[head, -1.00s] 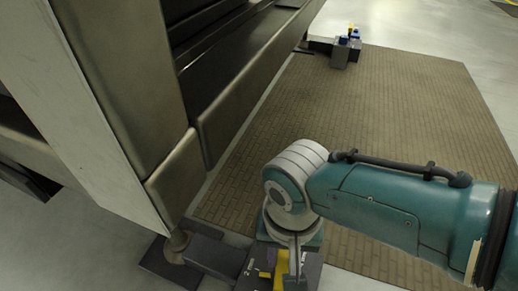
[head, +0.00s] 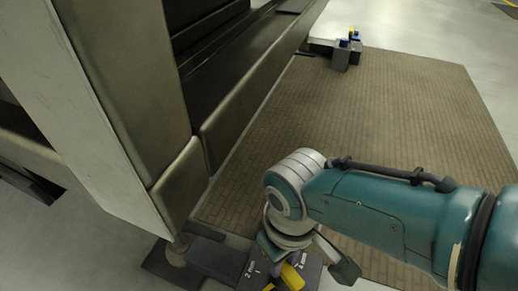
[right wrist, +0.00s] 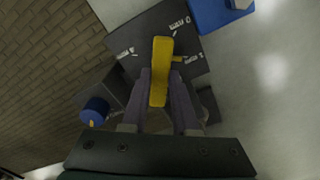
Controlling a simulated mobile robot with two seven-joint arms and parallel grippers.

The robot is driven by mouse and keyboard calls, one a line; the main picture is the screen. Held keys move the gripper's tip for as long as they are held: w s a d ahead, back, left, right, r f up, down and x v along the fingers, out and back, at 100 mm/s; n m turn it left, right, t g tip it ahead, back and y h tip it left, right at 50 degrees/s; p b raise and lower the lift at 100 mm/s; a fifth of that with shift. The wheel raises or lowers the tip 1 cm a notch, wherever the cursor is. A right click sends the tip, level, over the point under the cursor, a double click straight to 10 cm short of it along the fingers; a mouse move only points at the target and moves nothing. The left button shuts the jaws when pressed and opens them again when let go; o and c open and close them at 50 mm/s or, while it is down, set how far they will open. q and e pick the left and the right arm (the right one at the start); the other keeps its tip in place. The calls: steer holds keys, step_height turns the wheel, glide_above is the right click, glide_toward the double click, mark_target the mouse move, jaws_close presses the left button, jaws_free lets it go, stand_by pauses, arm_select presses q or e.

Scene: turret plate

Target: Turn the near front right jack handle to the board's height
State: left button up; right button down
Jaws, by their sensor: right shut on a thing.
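The jack's yellow handle (right wrist: 160,62) stands on a dark plate (right wrist: 172,24) with small white markings, one at the left and others at the top right and right. A short yellow stub (right wrist: 177,59) sticks out to the right of the handle, towards the right marking. My right gripper (right wrist: 160,98) is shut on the handle, one finger on each side. In the head view the handle (head: 291,277) shows tilted at the bottom edge, under my right gripper (head: 283,262). Part of the dark plate (head: 253,271) shows beside it with a "2 mm" marking. My left gripper is out of view.
A large machine frame (head: 125,95) rises at the left, its corner near a dark foot (head: 172,268). Another jack (head: 341,55) with blue and yellow parts stands far off. A blue knob (right wrist: 95,110) is near my fingers. The brick-patterned mat (head: 400,110) is largely clear.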

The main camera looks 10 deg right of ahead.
steer(key=shift+n, duration=0.3)
steer(key=c, duration=0.7)
jaws_free()
step_height(320, 180, up, 10)
steer(key=p, duration=0.9)
steer(key=shift+p, duration=0.3)
steer(key=shift+f, duration=0.1)
